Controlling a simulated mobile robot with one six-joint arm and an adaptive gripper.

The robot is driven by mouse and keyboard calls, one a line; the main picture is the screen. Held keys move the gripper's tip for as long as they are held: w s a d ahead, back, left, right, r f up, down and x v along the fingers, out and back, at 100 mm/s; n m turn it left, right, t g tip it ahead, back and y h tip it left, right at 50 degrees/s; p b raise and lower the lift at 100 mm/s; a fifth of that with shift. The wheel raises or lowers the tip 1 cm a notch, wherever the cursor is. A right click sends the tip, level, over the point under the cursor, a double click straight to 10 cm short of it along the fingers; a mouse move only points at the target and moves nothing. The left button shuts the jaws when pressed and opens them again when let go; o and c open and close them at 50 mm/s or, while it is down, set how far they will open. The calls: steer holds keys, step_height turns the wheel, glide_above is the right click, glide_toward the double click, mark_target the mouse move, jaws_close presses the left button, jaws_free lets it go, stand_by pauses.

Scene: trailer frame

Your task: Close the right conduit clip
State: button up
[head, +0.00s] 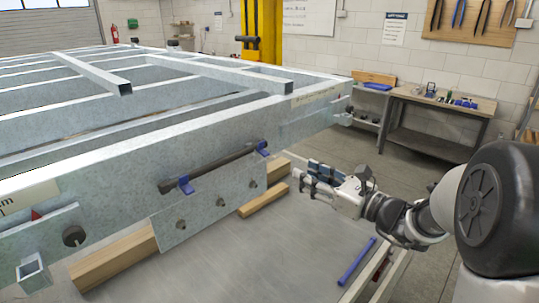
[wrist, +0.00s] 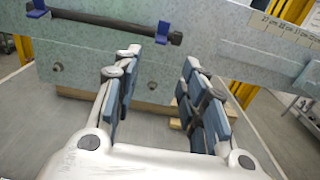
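A dark conduit (head: 215,172) runs along the side of the grey metal frame. It sits in two blue clips. The right conduit clip (head: 262,148) is near the conduit's right end; in the wrist view it shows as a blue piece (wrist: 162,32) rising beside the conduit. Whether its latch is open is too small to tell. The left clip (head: 185,185) is farther along the conduit and also shows in the wrist view (wrist: 37,9). My gripper (head: 312,174) is right of the right clip and apart from it. Its padded fingers (wrist: 163,78) are spread with nothing between them.
A bolted plate (head: 210,208) hangs below the conduit. Wooden beams (head: 262,200) lie under the frame. A blue bar (head: 356,261) lies on the grey surface at lower right. A workbench (head: 435,107) stands at the back right. Space around my gripper looks clear.

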steer(key=x, duration=1.4)
steer(key=shift+w+a+b, duration=0.15)
steer(key=shift+w+b, duration=0.1)
steer(key=shift+b, duration=0.1)
steer(key=shift+f, duration=0.1)
steer(key=shift+c, duration=0.5)
jaws_close()
